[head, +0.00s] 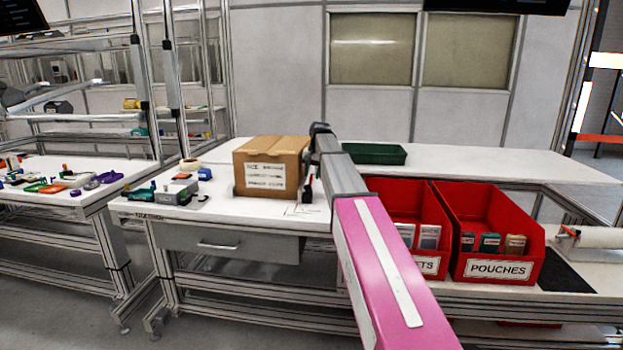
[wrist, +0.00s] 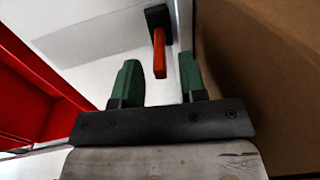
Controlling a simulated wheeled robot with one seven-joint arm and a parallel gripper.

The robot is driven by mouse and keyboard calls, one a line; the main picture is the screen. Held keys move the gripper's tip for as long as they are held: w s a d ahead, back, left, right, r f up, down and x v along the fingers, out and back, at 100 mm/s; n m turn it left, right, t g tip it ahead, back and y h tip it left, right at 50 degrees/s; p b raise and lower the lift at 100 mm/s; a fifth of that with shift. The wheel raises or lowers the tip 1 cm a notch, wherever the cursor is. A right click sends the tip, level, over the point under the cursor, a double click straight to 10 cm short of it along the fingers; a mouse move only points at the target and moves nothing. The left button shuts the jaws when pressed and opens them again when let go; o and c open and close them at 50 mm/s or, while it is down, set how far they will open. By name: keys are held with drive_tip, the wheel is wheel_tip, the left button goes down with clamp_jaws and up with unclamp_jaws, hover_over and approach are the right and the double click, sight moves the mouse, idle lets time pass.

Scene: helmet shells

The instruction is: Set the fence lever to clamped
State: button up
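The fence lever (wrist: 159,58) shows in the wrist view as a red handle on a black base. Its handle points down the picture, toward my gripper. My gripper (wrist: 158,66) has two green fingers, spread apart with nothing held between them. In the picture the handle's end lies between the fingers; I cannot tell how far beyond them it is. A pale upright strip (wrist: 186,50), perhaps the fence, runs beside the right finger. In the head view my arm hides the gripper, and a small dark piece with some red (head: 308,189) stands beside the box, possibly the lever.
A cardboard box (head: 270,165) stands on the white bench, close to the right of my gripper in the wrist view (wrist: 255,80). Red bins (head: 485,230) stand to the right in the head view. A green tray (head: 375,153) lies behind. Small tools (head: 178,190) lie left.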

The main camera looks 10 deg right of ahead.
drive_tip(key=shift+a+f, duration=0.2)
drive_tip(key=shift+f, duration=0.75)
clamp_jaws()
